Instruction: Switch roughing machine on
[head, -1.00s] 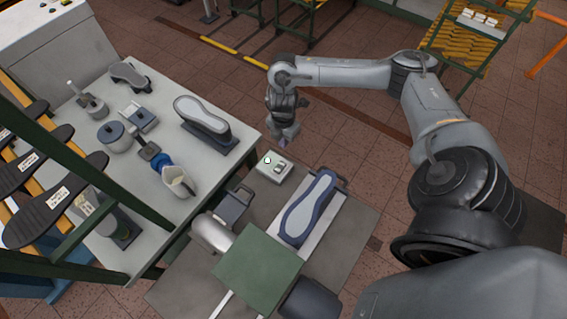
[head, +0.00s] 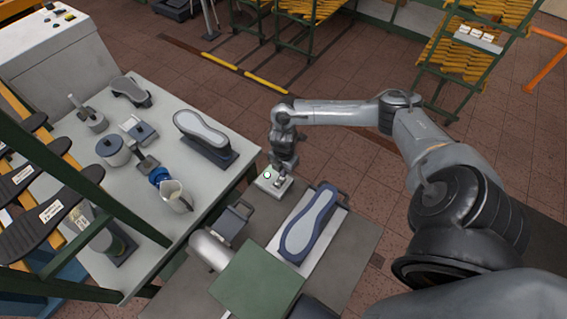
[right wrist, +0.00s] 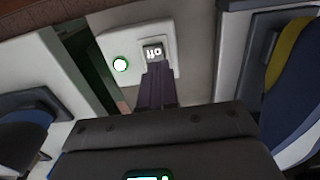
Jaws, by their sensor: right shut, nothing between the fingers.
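A pale switch box (head: 266,183) sits at the far left corner of the grey machine table (head: 345,262). In the right wrist view the box (right wrist: 101,24) shows a round white light with a green rim (right wrist: 120,65) and a small dark-framed switch (right wrist: 153,51) with white marks I cannot read surely. My right gripper (head: 281,181) is shut and empty, pointing down over the box. In the right wrist view its fingertips (right wrist: 157,68) are right at the switch's lower edge; whether they touch is unclear. My left gripper is not in view.
Beside the box, a blue-rimmed shoe form (head: 308,222) lies on a white plate. A green-topped block (head: 255,275) stands in front. The left workbench (head: 130,215) holds a cup, pots and a last. Shoe racks (head: 470,60) stand behind.

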